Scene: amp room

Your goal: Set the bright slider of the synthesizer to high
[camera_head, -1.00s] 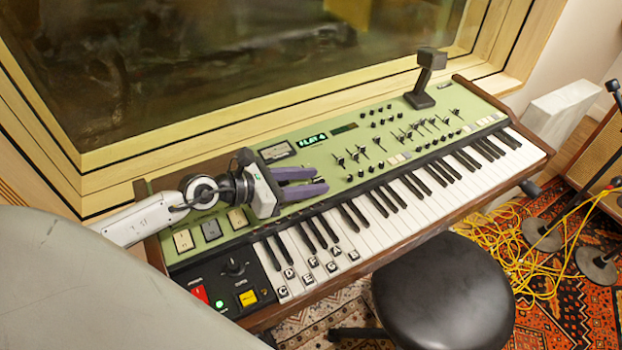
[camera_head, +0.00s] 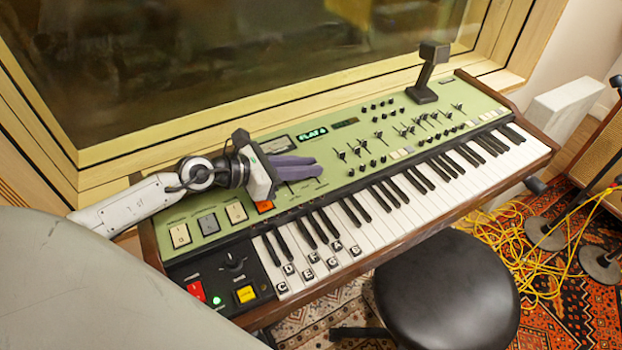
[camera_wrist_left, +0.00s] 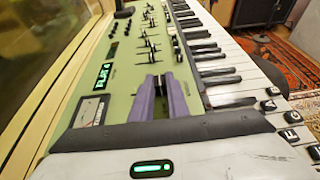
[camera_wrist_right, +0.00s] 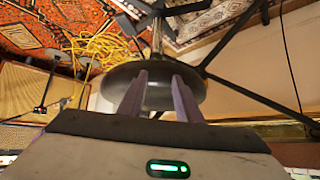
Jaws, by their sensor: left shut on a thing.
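The synthesizer (camera_head: 215,255) has a green panel with several black-capped sliders, among them sliders (camera_head: 380,140) right of my left gripper. My left gripper (camera_head: 318,166) lies low over the left-middle panel, fingers pointing right. In the left wrist view its purple fingers (camera_wrist_left: 160,82) are close together around a small dark slider cap at their tips. Its slot and label are hidden or too small to read, so I cannot tell whether it is the bright slider. My right gripper (camera_wrist_right: 161,76) is open and empty, in front of the round black stool seat (camera_wrist_right: 118,92) in its view.
The display (camera_head: 313,134) glows green behind the left gripper. An orange button (camera_head: 264,206) and pale switches (camera_head: 236,212) lie left of the fingers. A black post-like stand (camera_head: 428,75) rises at the panel's back right. The stool (camera_head: 445,285) stands before the keys.

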